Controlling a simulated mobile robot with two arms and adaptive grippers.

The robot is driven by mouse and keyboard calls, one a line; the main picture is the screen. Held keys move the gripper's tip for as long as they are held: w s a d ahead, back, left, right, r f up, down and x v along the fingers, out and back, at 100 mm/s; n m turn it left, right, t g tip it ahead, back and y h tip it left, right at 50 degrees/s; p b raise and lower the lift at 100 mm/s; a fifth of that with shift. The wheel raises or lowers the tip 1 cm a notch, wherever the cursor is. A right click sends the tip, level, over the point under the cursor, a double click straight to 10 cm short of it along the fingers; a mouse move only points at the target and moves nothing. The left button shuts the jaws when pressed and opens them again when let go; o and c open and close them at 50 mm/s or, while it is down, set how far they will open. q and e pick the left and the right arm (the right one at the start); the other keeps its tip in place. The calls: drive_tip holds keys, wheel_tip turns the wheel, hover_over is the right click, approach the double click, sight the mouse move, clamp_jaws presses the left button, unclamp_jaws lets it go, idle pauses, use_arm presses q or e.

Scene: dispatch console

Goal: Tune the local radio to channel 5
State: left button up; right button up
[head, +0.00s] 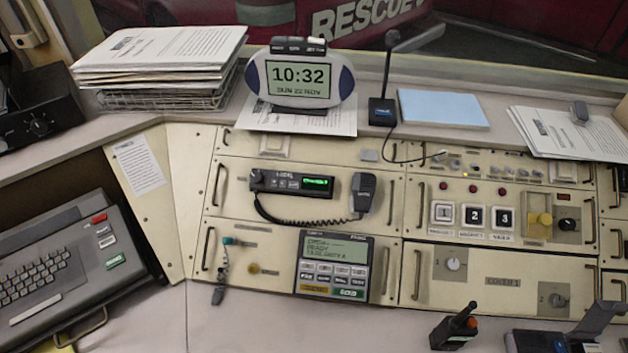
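The local radio (292,184) is a slim black unit set in the upper left part of the cream console panel. It has a knob (257,177) at its left end, a row of small buttons and a lit green display (317,182). The channel on the display is too small to read. A black hand microphone (363,193) hangs at its right on a coiled cord (290,219) that loops below the radio. Neither of my grippers can be made out in the head view, and nothing covers the radio's front.
A grey terminal (335,265) with a green-grey screen sits below the radio. Handles (217,184) stand out from the panels. A handheld device (455,330) with an orange tip stands on the desk. A dark object (540,342) at the lower right is unclear. The desk's middle front is clear.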

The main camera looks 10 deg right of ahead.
use_arm(q)
drive_tip(key=shift+c, duration=0.3)
clamp_jaws()
drive_tip(key=shift+s, duration=0.1)
idle(1.3)
